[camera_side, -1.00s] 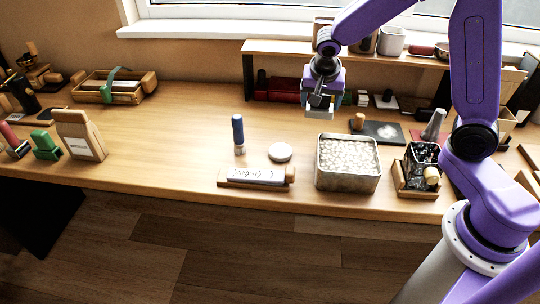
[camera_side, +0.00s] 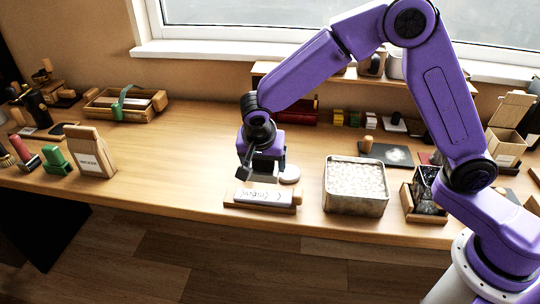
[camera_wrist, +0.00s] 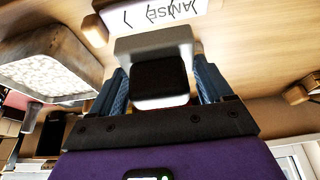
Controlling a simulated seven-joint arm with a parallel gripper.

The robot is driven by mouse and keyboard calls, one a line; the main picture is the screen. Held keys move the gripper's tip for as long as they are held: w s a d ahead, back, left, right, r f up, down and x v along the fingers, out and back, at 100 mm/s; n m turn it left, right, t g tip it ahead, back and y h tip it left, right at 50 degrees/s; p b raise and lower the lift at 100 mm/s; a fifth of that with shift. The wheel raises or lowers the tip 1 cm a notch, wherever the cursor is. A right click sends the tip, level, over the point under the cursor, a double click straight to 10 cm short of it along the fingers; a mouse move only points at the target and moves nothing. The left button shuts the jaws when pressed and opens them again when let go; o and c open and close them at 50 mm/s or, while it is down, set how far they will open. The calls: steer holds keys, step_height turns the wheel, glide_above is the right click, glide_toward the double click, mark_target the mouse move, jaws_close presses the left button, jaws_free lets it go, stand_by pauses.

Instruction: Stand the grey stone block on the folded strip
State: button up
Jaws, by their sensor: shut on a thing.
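My gripper (camera_side: 260,174) is shut on the grey stone block (camera_side: 264,165). In the wrist view the block (camera_wrist: 152,44) shows pale grey between the two blue-padded fingers, with a dark square in front of it. The folded strip (camera_side: 262,196) is white with dark writing and lies in a low wooden holder (camera_side: 240,205) at the table's front. The gripper is just above and behind the strip in the side view. In the wrist view the strip (camera_wrist: 172,14) lies beyond the block. Whether the block touches the strip cannot be told.
A metal tin of pale pebbles (camera_side: 355,205) stands right of the strip, and it also shows in the wrist view (camera_wrist: 50,65). A white round lid (camera_side: 290,174) lies close behind. The table left of the strip is clear.

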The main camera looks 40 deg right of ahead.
mark_target(264, 175)
steer(key=shift+f, duration=2.35)
steer(key=shift+f, duration=0.55)
steer(key=o, duration=1.7)
steer(key=v, duration=1.7)
steer(key=shift+r, duration=0.2)
